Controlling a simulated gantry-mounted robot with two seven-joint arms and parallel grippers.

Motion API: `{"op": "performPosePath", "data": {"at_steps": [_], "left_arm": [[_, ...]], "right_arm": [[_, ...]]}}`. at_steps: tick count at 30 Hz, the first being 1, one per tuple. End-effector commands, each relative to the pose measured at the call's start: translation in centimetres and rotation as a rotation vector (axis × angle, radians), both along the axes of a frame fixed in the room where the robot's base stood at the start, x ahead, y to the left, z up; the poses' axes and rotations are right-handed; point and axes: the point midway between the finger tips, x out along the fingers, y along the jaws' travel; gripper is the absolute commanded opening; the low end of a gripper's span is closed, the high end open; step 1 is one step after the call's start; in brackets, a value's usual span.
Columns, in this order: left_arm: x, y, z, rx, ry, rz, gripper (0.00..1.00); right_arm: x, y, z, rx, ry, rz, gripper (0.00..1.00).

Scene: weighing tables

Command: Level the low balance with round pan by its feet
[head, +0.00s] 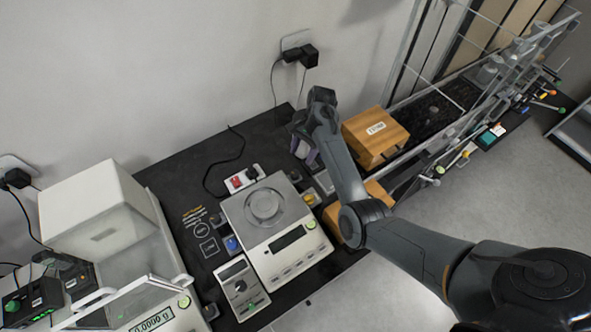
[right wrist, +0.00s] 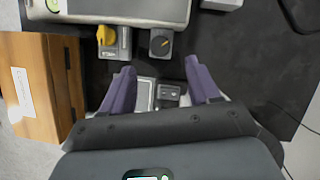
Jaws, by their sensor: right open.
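The low balance (head: 264,235) is a white box with a round metal pan (head: 264,205) on top and a dark, blank-looking display. A small green round spot, perhaps its level bubble (head: 310,224), is at its front right corner; the bubble's position is too small to read. A yellow knob (head: 309,197) and a grey knob (right wrist: 161,43) sit on small blocks along its right side. A blue knob (head: 232,244) is on its left. My right gripper (right wrist: 160,86) is open and empty, beyond the balance's right side, its purple fingers above small grey blocks (right wrist: 158,93). My left gripper is not shown.
A wooden box (head: 375,138) stands right of my right gripper, and another wooden block lies partly behind my arm. A red-switched power strip (head: 244,179) with a cable is behind the balance. A shielded balance showing 0.0000 g (head: 153,318) is at left. A small panel (head: 241,288) lies in front.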

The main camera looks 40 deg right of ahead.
Motion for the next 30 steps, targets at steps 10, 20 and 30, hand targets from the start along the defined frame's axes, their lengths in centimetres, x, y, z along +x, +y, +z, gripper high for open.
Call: {"op": "performPosePath", "data": {"at_steps": [10,20,30], "left_arm": [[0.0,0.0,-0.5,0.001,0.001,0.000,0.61],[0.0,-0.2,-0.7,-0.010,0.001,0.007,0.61],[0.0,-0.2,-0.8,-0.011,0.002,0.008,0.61]], "right_arm": [[-0.4,2.2,-5.3,0.001,0.001,0.004,0.61],[-0.6,3.1,-7.6,-0.001,0.000,0.003,0.61],[-0.5,3.1,-7.7,-0.002,-0.001,0.003,0.55]]}}
